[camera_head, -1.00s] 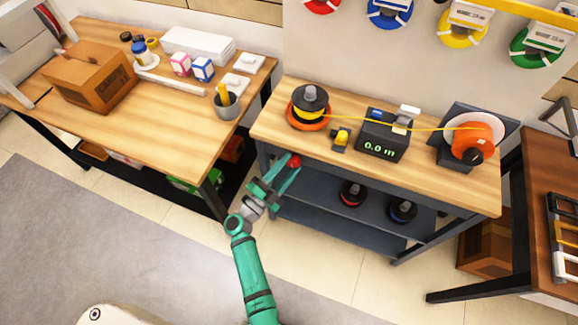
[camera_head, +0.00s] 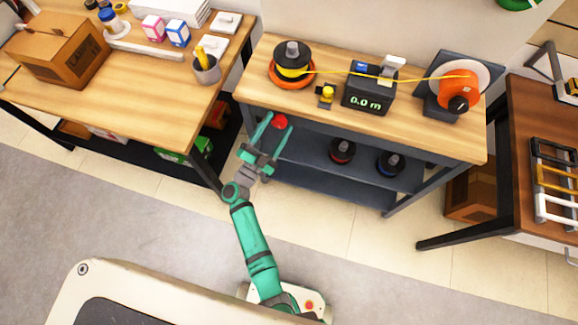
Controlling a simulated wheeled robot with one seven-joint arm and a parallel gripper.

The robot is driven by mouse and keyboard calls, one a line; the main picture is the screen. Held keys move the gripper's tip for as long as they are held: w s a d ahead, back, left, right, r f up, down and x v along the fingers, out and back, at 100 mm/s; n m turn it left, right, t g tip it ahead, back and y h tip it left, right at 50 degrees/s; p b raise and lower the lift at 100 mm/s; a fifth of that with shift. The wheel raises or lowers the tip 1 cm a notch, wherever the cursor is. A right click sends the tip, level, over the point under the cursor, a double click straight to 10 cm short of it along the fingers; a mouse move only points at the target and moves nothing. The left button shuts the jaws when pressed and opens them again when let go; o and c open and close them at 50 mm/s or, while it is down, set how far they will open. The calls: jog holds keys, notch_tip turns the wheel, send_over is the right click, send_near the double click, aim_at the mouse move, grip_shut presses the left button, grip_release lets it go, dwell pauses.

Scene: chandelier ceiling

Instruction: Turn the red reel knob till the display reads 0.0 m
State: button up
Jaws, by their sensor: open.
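The red reel knob (camera_head: 281,121) is at the front left edge of the workbench, just below its wooden top. My gripper (camera_head: 279,119) is open, with its two green fingers reaching up on either side of the knob; I cannot tell whether they touch it. The display (camera_head: 365,102) on the dark counter box reads 0.0 m in green. A yellow line (camera_head: 335,72) runs from the spool (camera_head: 293,62) on an orange base at the left, through the counter, to the orange reel (camera_head: 459,90) at the right.
A small yellow-and-black device (camera_head: 325,96) stands between spool and counter. A table with a cardboard box (camera_head: 58,50) stands at left, a brown table (camera_head: 530,105) at right. The floor in front is clear.

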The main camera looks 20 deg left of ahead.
jog(key=n+y, duration=0.1)
jog(key=n, duration=0.2)
jog(key=n+t+y, duration=0.1)
jog(key=n, duration=0.2)
jog(key=shift+d+f+n+t+y, duration=0.1)
jog(key=shift+f+n+t+y, duration=0.05)
jog(key=shift+n+t+y, duration=0.2)
jog(key=v, duration=1.1)
jog(key=s+d+r+n+g+y, duration=0.1)
jog(key=s+d+r+n+y, duration=0.1)
jog(key=s+d, duration=0.4)
jog(key=s+d+r+n+g+y, duration=0.2)
jog(key=s+d+r, duration=0.3)
jog(key=s, duration=0.6)
jog(key=shift+s+d+r+n+y, duration=0.25)
jog(key=shift+s+d+n+y, duration=0.15)
jog(key=shift+d, duration=0.9)
jog(key=s+d+r+g+h, duration=0.1)
jog(key=s+d+r+g, duration=0.2)
jog(key=s+d+r, duration=0.2)
jog(key=s, duration=0.2)
jog(key=shift+s+n+g, duration=0.25)
jog(key=shift+n+g, duration=0.1)
jog(key=shift+r, duration=0.15)
